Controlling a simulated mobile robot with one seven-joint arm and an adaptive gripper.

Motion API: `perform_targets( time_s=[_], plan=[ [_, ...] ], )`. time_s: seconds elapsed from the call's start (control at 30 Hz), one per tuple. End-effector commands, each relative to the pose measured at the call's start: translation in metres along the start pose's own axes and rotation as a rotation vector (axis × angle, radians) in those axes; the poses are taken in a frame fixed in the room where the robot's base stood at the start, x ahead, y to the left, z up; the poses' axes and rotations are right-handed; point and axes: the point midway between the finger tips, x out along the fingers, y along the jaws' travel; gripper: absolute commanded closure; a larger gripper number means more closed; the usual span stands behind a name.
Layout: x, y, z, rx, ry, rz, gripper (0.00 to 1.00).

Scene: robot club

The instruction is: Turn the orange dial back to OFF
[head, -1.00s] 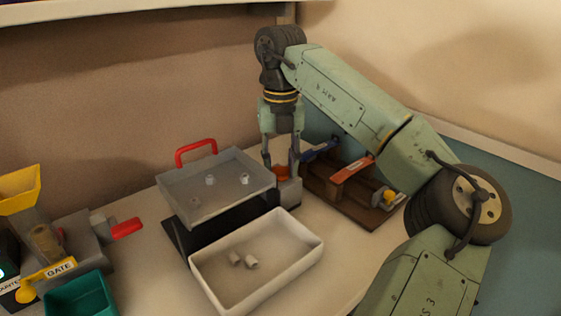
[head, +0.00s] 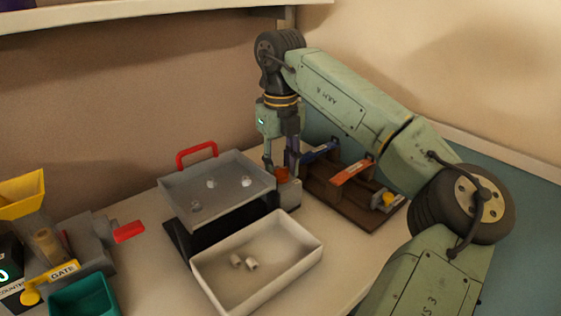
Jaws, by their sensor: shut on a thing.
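The orange dial (head: 282,174) sits on top of a small grey box (head: 289,194) just right of the grey tray. My gripper (head: 281,170) points straight down over it, with its fingers shut on the dial's sides. The fingers hide part of the dial. No OFF mark or pointer can be made out at this size.
A grey tray with a red handle (head: 216,190) and several small pieces stands close at the left. A white bin (head: 257,262) is in front. A brown rack (head: 350,192) with blue and orange handles is at the right. A gate machine (head: 60,245) and green bin (head: 84,296) are far left.

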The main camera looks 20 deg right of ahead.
Motion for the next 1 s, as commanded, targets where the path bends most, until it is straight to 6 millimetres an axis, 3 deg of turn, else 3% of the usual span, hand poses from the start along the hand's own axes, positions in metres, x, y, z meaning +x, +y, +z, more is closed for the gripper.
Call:
perform_targets(
  time_s=[1.0],
  plan=[
    [-0.0019,0.0001,0.0010,-0.965,-0.004,-0.002,0.95]
  ],
)
